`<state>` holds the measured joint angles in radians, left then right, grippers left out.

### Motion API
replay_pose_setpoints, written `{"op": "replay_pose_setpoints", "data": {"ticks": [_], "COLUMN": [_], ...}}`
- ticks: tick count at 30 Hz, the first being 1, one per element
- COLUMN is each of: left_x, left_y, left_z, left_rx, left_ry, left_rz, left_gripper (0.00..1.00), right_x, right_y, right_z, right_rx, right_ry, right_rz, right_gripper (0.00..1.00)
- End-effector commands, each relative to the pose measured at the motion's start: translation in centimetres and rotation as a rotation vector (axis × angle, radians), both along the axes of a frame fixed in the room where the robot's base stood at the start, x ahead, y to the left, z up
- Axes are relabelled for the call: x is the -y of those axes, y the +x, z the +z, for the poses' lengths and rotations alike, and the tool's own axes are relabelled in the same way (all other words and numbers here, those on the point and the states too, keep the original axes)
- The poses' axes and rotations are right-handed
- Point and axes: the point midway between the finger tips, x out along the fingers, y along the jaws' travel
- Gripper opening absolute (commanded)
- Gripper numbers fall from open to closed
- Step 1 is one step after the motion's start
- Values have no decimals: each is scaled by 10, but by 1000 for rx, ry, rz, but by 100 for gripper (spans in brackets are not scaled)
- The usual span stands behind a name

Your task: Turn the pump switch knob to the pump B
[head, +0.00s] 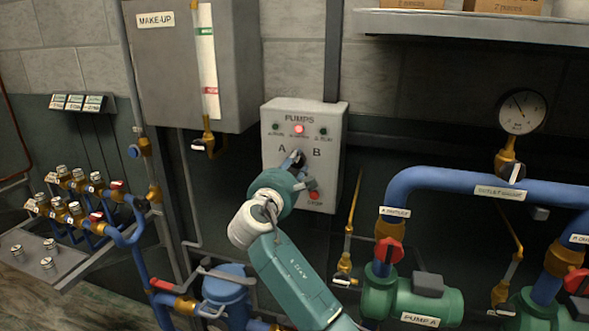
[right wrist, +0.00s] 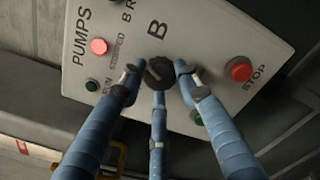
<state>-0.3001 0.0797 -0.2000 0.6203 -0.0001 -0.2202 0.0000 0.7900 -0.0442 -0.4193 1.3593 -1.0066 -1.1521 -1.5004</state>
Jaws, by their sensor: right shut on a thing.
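The white pump control box (head: 329,180), labelled PUMPS, hangs on the wall in the middle of the head view. The letters A and B stand on its face, with a lit red lamp (head: 299,129) between two dark green ones. The black switch knob (right wrist: 158,72) shows in the right wrist view, near the letter B. My right gripper (head: 297,160) reaches up to the box, and its blue fingers are shut around the knob. In the head view the gripper mostly hides the knob, so its pointer direction is unclear. My left gripper is not in view.
A red stop button (head: 314,195) sits low on the box, close to my right gripper; it also shows in the right wrist view (right wrist: 238,69). The grey MAKE-UP tank (head: 165,75) is at upper left. Blue pipes (head: 440,180) and green pump A (head: 430,306) stand at lower right.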

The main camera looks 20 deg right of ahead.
Motion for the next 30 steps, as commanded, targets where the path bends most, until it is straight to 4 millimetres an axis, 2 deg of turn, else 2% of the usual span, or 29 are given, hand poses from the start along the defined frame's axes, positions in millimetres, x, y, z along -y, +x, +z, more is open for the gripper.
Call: {"op": "replay_pose_setpoints", "data": {"ticks": [13, 30], "left_x": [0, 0], "left_y": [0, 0], "left_z": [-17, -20], "left_rx": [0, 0], "left_ry": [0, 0], "left_rz": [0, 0], "left_gripper": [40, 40], "right_x": [0, 0], "right_y": [0, 0], "right_z": [-1, -1], "right_rx": [158, 195], "right_ry": [236, 293], "right_rz": [0, -1], "right_gripper": [7, 7]}}
